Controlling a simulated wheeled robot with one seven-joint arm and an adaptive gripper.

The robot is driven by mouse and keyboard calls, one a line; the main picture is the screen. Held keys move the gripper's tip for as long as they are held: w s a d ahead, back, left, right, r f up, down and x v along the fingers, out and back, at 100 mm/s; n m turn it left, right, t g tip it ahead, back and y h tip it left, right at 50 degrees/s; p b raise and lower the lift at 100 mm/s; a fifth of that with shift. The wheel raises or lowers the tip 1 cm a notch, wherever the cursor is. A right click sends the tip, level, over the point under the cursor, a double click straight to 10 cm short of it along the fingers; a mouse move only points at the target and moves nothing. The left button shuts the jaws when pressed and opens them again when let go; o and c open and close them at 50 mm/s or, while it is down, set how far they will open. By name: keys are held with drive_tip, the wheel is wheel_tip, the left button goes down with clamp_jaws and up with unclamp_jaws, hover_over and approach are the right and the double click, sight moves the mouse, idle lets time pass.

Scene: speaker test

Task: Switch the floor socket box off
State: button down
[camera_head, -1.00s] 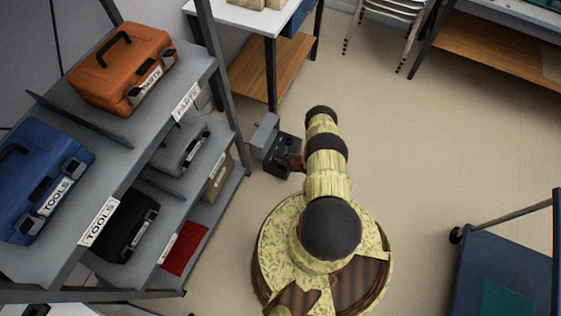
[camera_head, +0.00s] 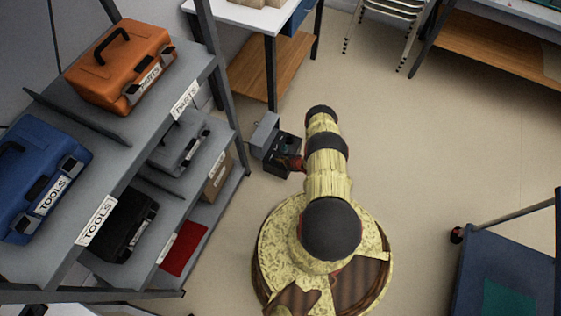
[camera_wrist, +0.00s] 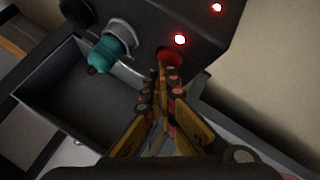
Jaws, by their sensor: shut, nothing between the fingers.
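The floor socket box (camera_head: 265,133) stands on the floor beyond the shelf rack, with its grey lid raised. In the wrist view the dark socket box (camera_wrist: 60,95) fills the upper left and shows an open compartment. A teal plug (camera_wrist: 106,54) sits in a light round socket on it. A round red part (camera_wrist: 171,58), perhaps a button, is on its dark face, near a lit red lamp (camera_wrist: 180,39). A second red lamp (camera_wrist: 217,7) is lit further right. My gripper (camera_wrist: 168,75) is shut and empty, its tips just at the red part; I cannot tell whether they touch.
The shelf rack (camera_head: 60,262) stands at left, with an orange parts case (camera_head: 122,68) and a blue tools case (camera_head: 38,175). A white-topped table (camera_head: 262,18) is behind the box. A blue trolley (camera_head: 505,262) is at lower right. The floor (camera_head: 420,150) on the right is clear.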

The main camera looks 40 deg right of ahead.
idle(0.8)
drive_tip(key=shift+r, duration=0.35)
wheel_tip(320, 180, up, 6)
drive_tip(key=p, duration=0.4)
idle(0.3)
idle(0.5)
